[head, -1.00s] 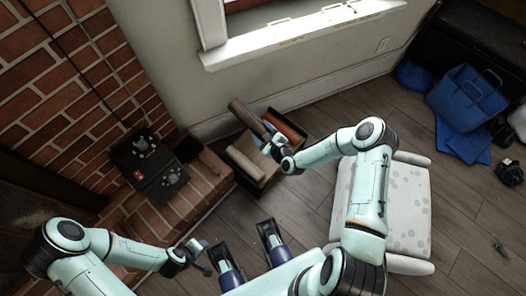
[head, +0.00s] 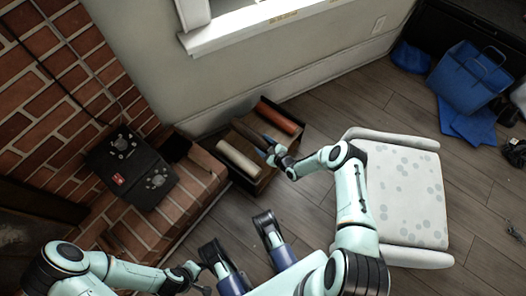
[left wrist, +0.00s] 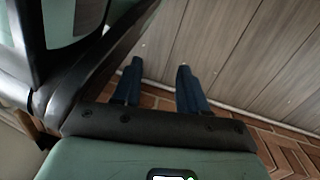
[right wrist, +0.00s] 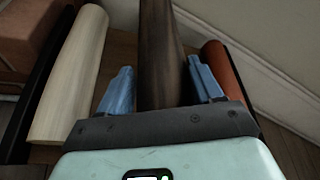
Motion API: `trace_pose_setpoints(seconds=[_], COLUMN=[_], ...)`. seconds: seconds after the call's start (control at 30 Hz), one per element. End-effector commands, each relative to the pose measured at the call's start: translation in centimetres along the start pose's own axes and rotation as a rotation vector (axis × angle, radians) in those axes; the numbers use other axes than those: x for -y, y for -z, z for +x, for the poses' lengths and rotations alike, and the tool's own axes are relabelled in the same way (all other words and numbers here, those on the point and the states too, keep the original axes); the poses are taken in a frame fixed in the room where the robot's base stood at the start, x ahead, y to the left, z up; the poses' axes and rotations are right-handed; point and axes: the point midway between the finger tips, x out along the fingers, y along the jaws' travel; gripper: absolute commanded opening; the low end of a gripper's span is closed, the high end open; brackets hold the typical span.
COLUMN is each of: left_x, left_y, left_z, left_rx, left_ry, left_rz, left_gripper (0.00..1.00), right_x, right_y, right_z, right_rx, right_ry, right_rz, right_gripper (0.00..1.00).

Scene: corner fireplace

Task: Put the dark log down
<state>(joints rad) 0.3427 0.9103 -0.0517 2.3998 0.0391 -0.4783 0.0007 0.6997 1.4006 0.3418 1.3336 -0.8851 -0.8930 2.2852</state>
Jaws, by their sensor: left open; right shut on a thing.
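The dark log (head: 247,131) lies low in the dark log box (head: 262,183), between a pale log (head: 238,159) and a reddish log (head: 280,117). My right gripper (head: 271,147) is shut on its near end. In the right wrist view the dark log (right wrist: 160,55) runs away between the two blue fingers, with the pale log (right wrist: 70,80) to its left and the reddish log (right wrist: 222,75) to its right. Whether it touches the box floor is hidden. My left gripper (head: 194,269) is open and empty, low at left; its spread fingers show in the left wrist view (left wrist: 160,85).
The brick hearth (head: 205,170) borders the box on the left, with a black device (head: 130,165) on it. The wall and window sill (head: 250,30) stand behind. A white spotted seat (head: 400,195) is right of my right arm. Blue bags (head: 470,75) lie far right.

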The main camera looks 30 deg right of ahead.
Motion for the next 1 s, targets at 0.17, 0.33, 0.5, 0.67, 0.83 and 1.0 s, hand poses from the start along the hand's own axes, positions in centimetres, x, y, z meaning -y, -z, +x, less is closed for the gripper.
trace_pose_setpoints(seconds=[0.17,0.33,0.5,0.67,0.83,1.0], left_x=[1.1,1.9,2.9,3.1,3.1,3.0], left_y=[-1.4,-2.3,-3.7,-4.0,-3.9,-3.9], left_z=[1.0,1.6,2.2,2.2,2.2,2.2], left_rx=[0.051,0.083,0.134,0.144,0.143,0.142], left_ry=[0.021,0.037,0.058,0.062,0.061,0.061], left_rz=[-0.015,-0.026,-0.042,-0.045,-0.044,-0.043], left_gripper=[0.43,0.43,0.43,0.43,0.43,0.43], right_x=[-1.0,-1.9,-2.8,-2.9,-2.9,-3.1], right_y=[1.7,3.0,4.7,4.9,4.9,5.1], right_z=[0.9,1.4,2.1,2.2,2.2,2.2], right_rx=[0.004,0.004,0.004,0.005,0.005,0.001], right_ry=[0.004,0.003,0.004,0.004,0.004,0.001], right_rz=[-0.001,-0.001,-0.001,-0.001,-0.001,0.000], right_gripper=[0.07,0.07,0.07,0.07,0.07,0.91])
